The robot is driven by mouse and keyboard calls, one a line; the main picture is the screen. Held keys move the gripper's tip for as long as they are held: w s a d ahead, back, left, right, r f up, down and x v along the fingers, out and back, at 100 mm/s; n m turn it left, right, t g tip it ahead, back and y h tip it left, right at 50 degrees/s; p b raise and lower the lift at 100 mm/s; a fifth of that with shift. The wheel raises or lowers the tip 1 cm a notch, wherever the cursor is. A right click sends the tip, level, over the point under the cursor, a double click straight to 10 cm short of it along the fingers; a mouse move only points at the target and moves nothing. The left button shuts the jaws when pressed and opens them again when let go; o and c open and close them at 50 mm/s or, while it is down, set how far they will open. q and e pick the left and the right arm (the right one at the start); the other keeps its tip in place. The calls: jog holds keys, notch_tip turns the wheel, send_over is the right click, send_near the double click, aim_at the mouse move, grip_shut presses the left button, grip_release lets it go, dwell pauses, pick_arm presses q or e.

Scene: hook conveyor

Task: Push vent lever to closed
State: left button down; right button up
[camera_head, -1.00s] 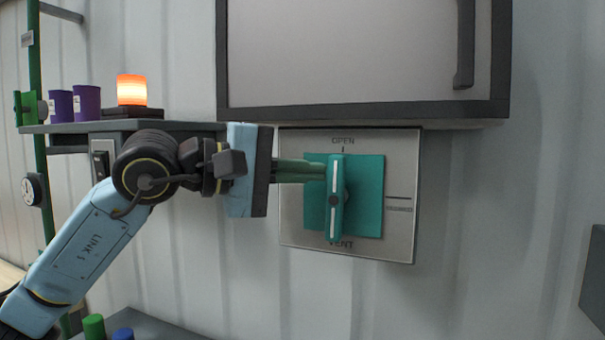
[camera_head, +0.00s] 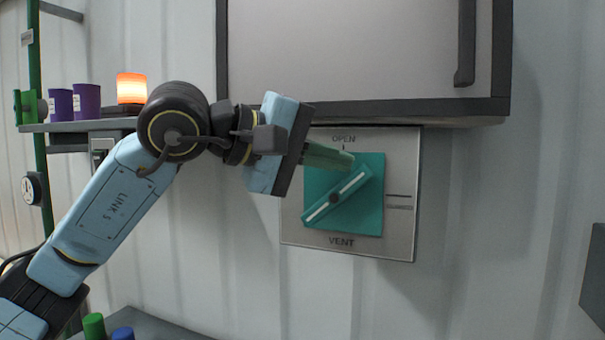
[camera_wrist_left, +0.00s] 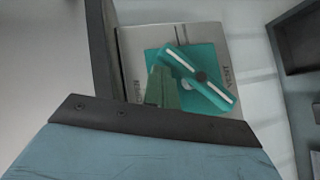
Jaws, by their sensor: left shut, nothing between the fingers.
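The teal vent lever (camera_head: 337,197) turns on a teal square plate (camera_head: 368,220) fixed to a grey panel marked OPEN at the top and VENT at the bottom. The lever lies diagonally, upper right to lower left, with a white stripe along it. My left gripper (camera_head: 352,160) is shut and empty, its green fingertips at the lever's upper end; contact is hard to tell. In the left wrist view the fingers (camera_wrist_left: 162,92) lie beside the lever (camera_wrist_left: 200,77). My right gripper is not in view.
A grey cabinet (camera_head: 360,106) with a dark frame overhangs the panel just above my left gripper. A shelf (camera_head: 75,126) at left holds purple cups (camera_head: 87,98) and a lit orange lamp (camera_head: 131,88). The wall right of the panel is clear.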

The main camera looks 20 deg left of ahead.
aim_at(366, 172)
pick_arm(q)
jog(key=d, duration=0.1)
jog(key=d+m+y, duration=0.1)
jog(key=shift+d+f+g+y, duration=0.3)
jog(key=shift+f+g, duration=0.05)
jog(key=shift+g, duration=0.05)
jog(key=shift+d+f+m+y, duration=0.1)
jog(key=shift+d+m+y, duration=0.1)
jog(key=shift+m+y, duration=0.25)
jog(key=shift+d+f, duration=0.2)
jog(key=shift+d, duration=0.15)
jog(key=shift+r, duration=0.1)
